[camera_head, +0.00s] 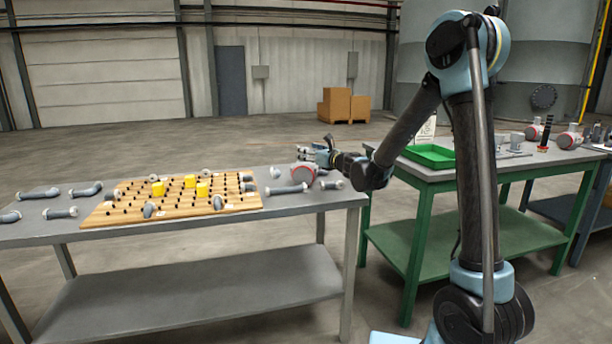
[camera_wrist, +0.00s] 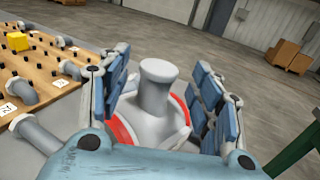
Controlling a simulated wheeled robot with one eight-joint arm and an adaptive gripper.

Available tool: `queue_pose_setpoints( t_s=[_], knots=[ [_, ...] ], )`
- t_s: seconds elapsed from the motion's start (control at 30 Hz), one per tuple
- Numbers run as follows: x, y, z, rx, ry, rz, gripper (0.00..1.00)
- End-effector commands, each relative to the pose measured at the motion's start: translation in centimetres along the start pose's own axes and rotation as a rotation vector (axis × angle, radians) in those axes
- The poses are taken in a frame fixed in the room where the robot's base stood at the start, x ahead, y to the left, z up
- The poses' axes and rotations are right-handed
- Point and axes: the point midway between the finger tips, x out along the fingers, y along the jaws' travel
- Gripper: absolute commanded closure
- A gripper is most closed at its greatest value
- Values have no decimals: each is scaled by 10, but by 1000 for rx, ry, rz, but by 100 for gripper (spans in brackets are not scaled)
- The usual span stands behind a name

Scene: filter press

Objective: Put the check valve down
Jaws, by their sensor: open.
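The check valve, a grey body with a red band, shows between my fingers in the wrist view (camera_wrist: 157,92). In the head view a red and grey part (camera_head: 303,173), which looks like the same valve, is at the right end of the grey table (camera_head: 300,205). My gripper (camera_head: 318,154) is just above and beside it, open. In the wrist view its blue-padded fingers (camera_wrist: 160,84) stand to both sides of the valve, with some space visible. The underside of the valve is hidden, so its contact with the tabletop is not clearly seen.
A wooden peg board (camera_head: 165,205) with yellow blocks (camera_head: 190,181) fills the middle of the grey table. Several grey pipe pieces lie around it, one (camera_head: 286,189) close to the valve. A green table (camera_head: 445,176) with a green tray (camera_head: 430,155) stands to the right.

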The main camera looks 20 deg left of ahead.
Motion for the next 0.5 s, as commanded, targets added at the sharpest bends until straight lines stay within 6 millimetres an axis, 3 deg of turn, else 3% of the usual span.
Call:
queue_pose_setpoints(
  t_s=[0.2, 0.43, 0.5],
  knots=[
    [27, -1, 1, 0, 0, 0, 41],
    [29, -1, 1, 0, 0, -1, 41],
    [29, -1, 1, 0, 0, -1, 55]
  ],
)
